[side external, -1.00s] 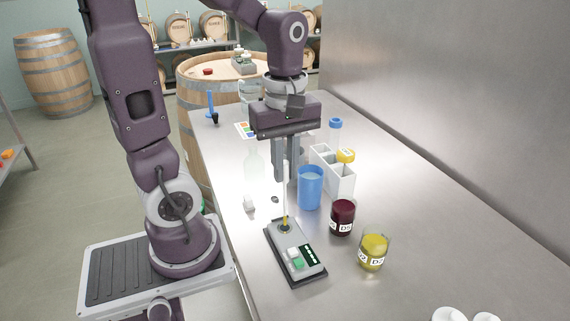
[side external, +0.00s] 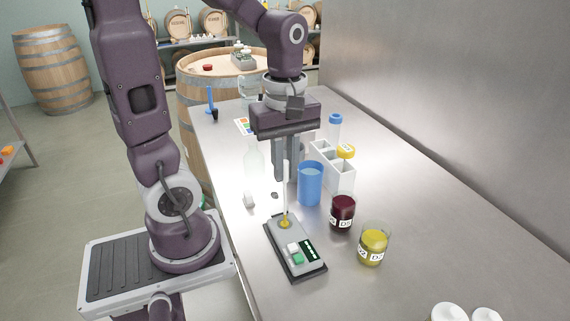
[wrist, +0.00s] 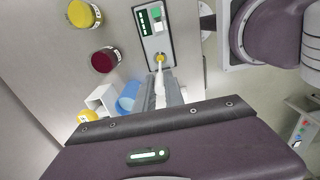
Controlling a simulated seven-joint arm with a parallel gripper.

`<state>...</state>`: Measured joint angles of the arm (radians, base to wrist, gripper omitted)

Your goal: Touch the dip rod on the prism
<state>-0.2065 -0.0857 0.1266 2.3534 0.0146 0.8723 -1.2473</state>
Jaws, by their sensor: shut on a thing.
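My gripper (side external: 284,172) is shut on the dip rod (side external: 286,190), a thin white rod held upright, pointing down. The rod's lower end meets the prism (side external: 285,224), a small round spot with yellow on it at the far end of a grey meter (side external: 281,243). In the wrist view the rod (wrist: 161,72) runs from between the fingers (wrist: 161,92) to the yellow spot on the prism (wrist: 159,57). The tip appears to touch there, but the exact contact is too small to tell. The meter has a dark display and white and green buttons.
A blue cup (side external: 310,184) stands close right of the fingers. A dark red jar (side external: 342,212) and a yellow jar (side external: 373,245) stand right of the meter. A white rack (side external: 340,175) is behind the cup. A clear bottle (side external: 254,167) stands left.

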